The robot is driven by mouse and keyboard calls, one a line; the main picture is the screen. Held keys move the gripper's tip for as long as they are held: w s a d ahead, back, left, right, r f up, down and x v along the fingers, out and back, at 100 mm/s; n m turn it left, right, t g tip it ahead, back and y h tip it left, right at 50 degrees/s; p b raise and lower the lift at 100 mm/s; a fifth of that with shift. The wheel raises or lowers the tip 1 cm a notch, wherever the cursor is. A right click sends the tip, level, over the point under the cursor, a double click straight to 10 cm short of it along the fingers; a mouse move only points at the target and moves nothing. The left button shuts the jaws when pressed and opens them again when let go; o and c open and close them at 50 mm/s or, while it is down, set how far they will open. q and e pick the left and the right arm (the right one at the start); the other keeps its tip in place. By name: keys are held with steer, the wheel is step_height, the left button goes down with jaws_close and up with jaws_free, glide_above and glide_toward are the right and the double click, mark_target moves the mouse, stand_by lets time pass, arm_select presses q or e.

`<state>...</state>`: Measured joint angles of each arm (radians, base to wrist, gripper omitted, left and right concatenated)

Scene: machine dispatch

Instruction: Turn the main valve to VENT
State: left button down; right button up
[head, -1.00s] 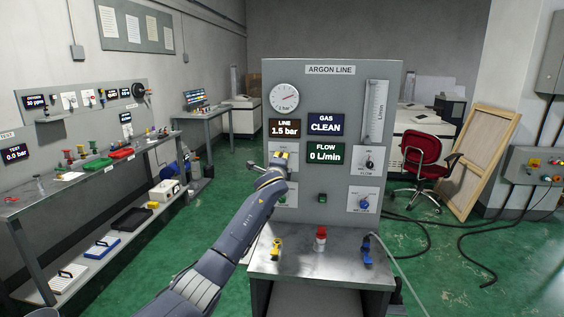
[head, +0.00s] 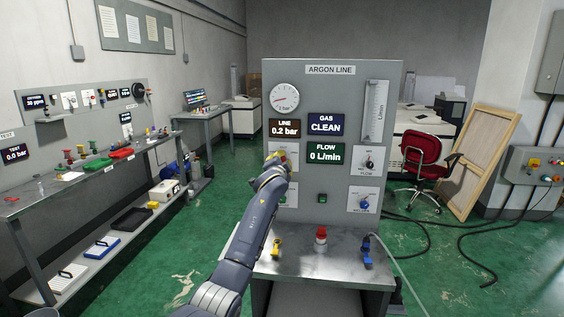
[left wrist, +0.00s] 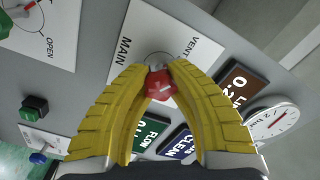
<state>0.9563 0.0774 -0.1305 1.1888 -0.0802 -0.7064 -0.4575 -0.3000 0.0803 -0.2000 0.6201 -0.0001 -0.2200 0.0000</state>
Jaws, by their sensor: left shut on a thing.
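The main valve is a red knob (left wrist: 161,84) on a white plate (left wrist: 150,38) marked MAIN and VENT in the left wrist view. My left gripper (left wrist: 160,72) has its two yellow fingers closed around the knob from both sides. In the head view my left gripper (head: 277,158) is at the left part of the argon line panel (head: 332,192), and it and the arm hide the main valve. The line display (head: 284,128) reads 0.2 bar. I cannot tell which mark the knob points at. My right gripper is not in view.
The pressure gauge (head: 284,97) sits above the displays, which show GAS CLEAN and FLOW 0 L/min. A flow knob (head: 369,161) and a blue knob (head: 364,203) are at the panel's right. A red button (head: 321,236) stands on the bench in front.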

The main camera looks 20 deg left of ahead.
arm_select(q)
steer(key=shift+d, duration=0.25)
stand_by(0.3)
steer(key=c, duration=1.4)
jaws_free()
steer(key=shift+d, duration=0.1)
steer(key=o, duration=0.3)
steer(key=shift+a, duration=0.2)
steer(key=shift+o, duration=0.2)
steer(key=shift+s, duration=0.1)
steer(key=s+d, duration=0.1)
steer(key=s, duration=1)
steer(key=shift+s+d, duration=0.35)
